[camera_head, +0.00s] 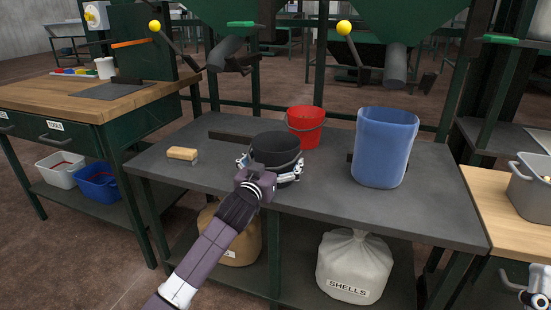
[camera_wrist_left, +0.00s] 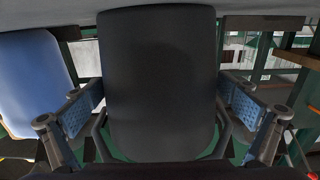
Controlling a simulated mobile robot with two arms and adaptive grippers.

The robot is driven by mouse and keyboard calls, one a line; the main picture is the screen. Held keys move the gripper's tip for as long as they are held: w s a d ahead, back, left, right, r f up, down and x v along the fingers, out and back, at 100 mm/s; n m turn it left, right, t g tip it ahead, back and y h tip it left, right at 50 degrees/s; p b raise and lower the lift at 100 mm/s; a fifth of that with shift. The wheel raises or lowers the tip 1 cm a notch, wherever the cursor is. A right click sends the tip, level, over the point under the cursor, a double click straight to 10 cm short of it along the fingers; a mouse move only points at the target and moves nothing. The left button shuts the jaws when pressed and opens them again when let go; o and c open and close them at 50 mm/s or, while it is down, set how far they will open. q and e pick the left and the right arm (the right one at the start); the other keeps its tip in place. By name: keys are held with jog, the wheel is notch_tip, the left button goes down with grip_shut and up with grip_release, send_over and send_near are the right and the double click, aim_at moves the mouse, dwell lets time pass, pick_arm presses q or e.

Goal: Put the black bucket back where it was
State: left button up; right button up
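The black bucket (camera_head: 276,150) is upright at the front of the grey table, left of its middle. My left gripper (camera_head: 270,172) has one finger on each side of it, low on its wall. In the left wrist view the bucket (camera_wrist_left: 158,80) fills the space between the two blue-padded fingers (camera_wrist_left: 160,105). The finger ends lie close along its sides, but whether they press on it is unclear. Its base is at or very near the tabletop. Part of my right gripper (camera_head: 538,290) shows at the lower right edge; its fingers are mostly cut off.
A red bucket (camera_head: 306,127) stands just behind the black one. A large blue bin (camera_head: 385,147) stands to the right, and a wooden-backed brush (camera_head: 182,154) lies to the left on the grey table (camera_head: 330,198). Green hoppers with yellow-knobbed levers (camera_head: 344,28) hang above the back.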

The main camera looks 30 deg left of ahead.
pick_arm(q)
jog(key=shift+r, duration=0.15)
jog(key=shift+s, duration=0.25)
jog(key=p+v, duration=0.1)
jog(key=v, duration=0.4)
jog(key=shift+s+p, duration=0.2)
jog(key=shift+p, duration=0.15)
jog(key=p+v, duration=0.1)
jog(key=v, duration=0.5)
jog(key=s+d+m+t+h, duration=0.1)
jog(key=s+d+h, duration=0.3)
jog(key=d, duration=0.9)
jog(key=s+d+r+m+h, duration=0.1)
jog(key=s+d+m+h, duration=0.3)
jog(key=d, duration=1)
jog(key=s+h, duration=0.1)
jog(key=s, duration=0.2)
jog(key=shift+d+r+m+t, duration=0.3)
jog(key=shift+t, duration=0.1)
pick_arm(e)
jog(key=w+f+g+h, duration=0.2)
jog(key=w+f+g, duration=0.4)
jog(key=f, duration=0.6)
jog(key=shift+w+f+g+h, duration=0.3)
jog(key=shift+w+g+h, duration=0.1)
jog(key=shift+g, duration=0.2)
